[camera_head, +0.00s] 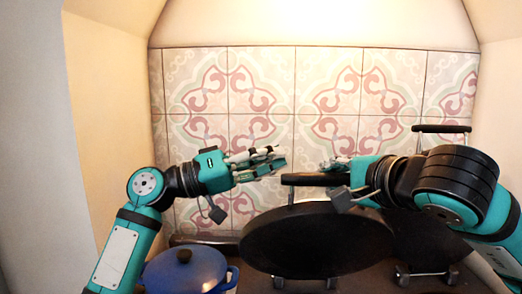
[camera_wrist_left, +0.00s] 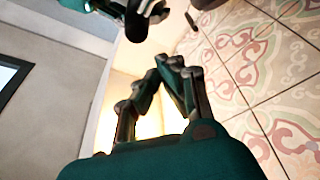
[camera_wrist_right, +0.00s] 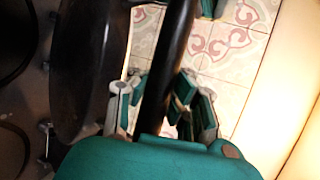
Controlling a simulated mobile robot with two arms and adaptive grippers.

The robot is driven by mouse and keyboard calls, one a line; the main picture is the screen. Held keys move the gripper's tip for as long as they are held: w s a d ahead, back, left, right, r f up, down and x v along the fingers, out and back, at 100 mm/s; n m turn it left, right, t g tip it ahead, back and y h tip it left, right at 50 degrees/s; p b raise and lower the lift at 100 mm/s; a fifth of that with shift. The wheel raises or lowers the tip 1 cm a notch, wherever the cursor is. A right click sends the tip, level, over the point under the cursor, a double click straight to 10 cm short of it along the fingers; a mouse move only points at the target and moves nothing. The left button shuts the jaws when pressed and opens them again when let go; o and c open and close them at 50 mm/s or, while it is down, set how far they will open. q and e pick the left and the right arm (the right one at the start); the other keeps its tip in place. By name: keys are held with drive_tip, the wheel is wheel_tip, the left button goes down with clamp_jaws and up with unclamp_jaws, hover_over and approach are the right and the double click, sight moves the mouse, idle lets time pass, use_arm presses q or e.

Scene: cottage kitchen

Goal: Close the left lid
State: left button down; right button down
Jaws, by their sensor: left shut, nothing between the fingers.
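The left lid (camera_head: 318,240) is a large round black lid, raised and tilted on its hinge in the head view, with a dark bar handle (camera_head: 303,179) at its top. My right gripper (camera_head: 345,178) is at the right part of that handle. In the right wrist view its fingers (camera_wrist_right: 158,105) stand apart on either side of the dark bar (camera_wrist_right: 172,65), with the lid (camera_wrist_right: 88,70) to the left. My left gripper (camera_head: 279,160) is shut and empty, above and left of the handle. Its fingertips (camera_wrist_left: 170,62) meet in the left wrist view.
A second black lid (camera_head: 425,240) with its own handle (camera_head: 440,129) stands raised on the right, partly behind my right arm. A blue pot (camera_head: 190,273) with a lid sits at the lower left. A tiled wall (camera_head: 300,90) closes off the back.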

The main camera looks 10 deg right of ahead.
use_arm(q)
drive_tip(key=shift+s+a+f, duration=0.1)
drive_tip(key=shift+s+f, duration=0.2)
drive_tip(key=shift+s, duration=0.15)
use_arm(e)
drive_tip(key=shift+s+r, duration=0.15)
drive_tip(key=shift+r, duration=0.3)
use_arm(q)
drive_tip(key=shift+s+f, duration=0.25)
use_arm(e)
drive_tip(key=shift+d, duration=0.15)
use_arm(q)
drive_tip(key=shift+s+f+m, duration=0.2)
drive_tip(key=shift+s+m, duration=0.05)
drive_tip(key=shift+s, duration=0.35)
drive_tip(key=shift+s+f+m, duration=0.2)
drive_tip(key=shift+s+m, duration=0.05)
drive_tip(key=shift+s, duration=0.3)
drive_tip(key=shift+a, duration=0.1)
use_arm(e)
drive_tip(key=c, duration=2)
unclamp_jaws()
drive_tip(key=shift+c, duration=0.2)
drive_tip(key=o, duration=0.9)
use_arm(q)
drive_tip(key=shift+s+a+r, duration=0.15)
use_arm(e)
drive_tip(key=shift+s, duration=0.1)
